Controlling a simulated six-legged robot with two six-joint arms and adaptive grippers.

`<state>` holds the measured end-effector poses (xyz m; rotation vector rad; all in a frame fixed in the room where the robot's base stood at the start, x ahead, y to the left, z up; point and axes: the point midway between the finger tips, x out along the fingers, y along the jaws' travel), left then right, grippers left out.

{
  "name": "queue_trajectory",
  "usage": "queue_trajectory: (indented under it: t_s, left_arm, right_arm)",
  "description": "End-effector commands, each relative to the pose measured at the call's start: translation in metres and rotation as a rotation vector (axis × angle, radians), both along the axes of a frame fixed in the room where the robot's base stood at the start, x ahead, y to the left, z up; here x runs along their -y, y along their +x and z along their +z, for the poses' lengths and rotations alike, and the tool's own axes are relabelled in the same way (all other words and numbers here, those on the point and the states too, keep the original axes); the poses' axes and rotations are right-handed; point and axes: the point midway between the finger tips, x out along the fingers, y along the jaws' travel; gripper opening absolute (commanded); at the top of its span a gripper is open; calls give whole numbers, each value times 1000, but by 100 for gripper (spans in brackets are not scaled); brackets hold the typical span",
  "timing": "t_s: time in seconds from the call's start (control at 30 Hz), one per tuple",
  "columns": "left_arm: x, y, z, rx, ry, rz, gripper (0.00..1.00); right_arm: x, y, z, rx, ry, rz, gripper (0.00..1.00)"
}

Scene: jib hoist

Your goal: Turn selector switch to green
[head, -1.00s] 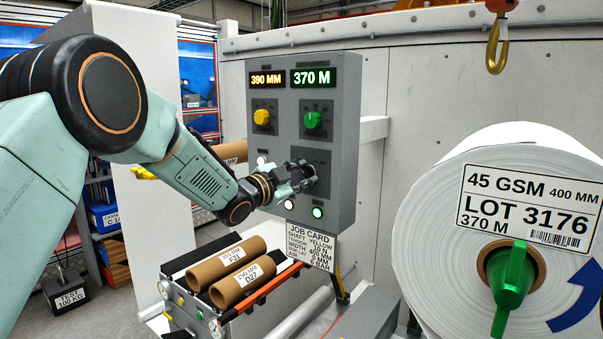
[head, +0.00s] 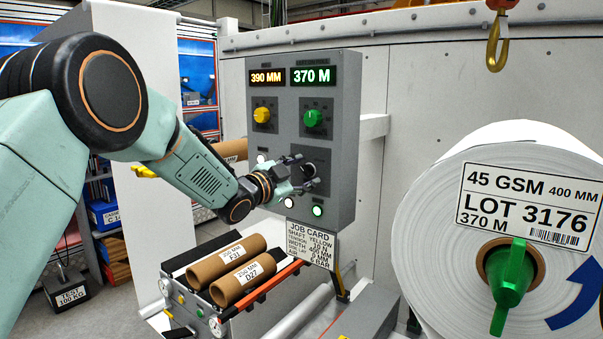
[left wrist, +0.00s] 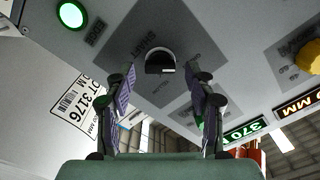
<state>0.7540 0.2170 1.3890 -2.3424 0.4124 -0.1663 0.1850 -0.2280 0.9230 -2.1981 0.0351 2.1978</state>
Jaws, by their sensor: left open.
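The selector switch is a black round knob (left wrist: 160,62) on a dark square plate, low on the grey control panel (head: 345,125). In the head view the knob (head: 309,170) is partly covered by my gripper. My left gripper (head: 309,171) is open at the knob's front. In the left wrist view its two fingers (left wrist: 163,78) stand apart to either side of the knob, with nothing between them. I cannot tell whether a fingertip touches the plate. My right gripper is not in view.
Above are a yellow knob (head: 262,116), a green knob (head: 313,118) and two lit displays. A green lamp (head: 317,211) and a white lamp (head: 289,202) sit below. A job card (head: 311,245) hangs under the panel. A large paper roll (head: 430,235) stands right.

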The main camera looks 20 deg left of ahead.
Motion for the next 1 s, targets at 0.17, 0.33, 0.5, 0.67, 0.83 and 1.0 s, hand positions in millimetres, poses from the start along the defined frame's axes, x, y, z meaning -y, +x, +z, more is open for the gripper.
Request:
queue_trajectory:
  t_s: [0.17,0.33,0.5,0.67,0.83,1.0]
  left_arm:
    - [0,0,0,0,1,0,55]
    - [-4,-8,0,0,0,1,55]
    - [-12,-30,1,0,-4,3,55]
    - [-22,-56,1,0,-4,3,55]
    - [-32,-83,1,1,-6,3,55]
    - [-39,-103,1,1,-3,2,55]
  right_arm:
    - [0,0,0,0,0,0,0]
    - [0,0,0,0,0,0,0]
    - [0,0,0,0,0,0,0]
    - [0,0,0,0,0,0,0]
    - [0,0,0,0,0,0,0]
    - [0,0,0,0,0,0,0]
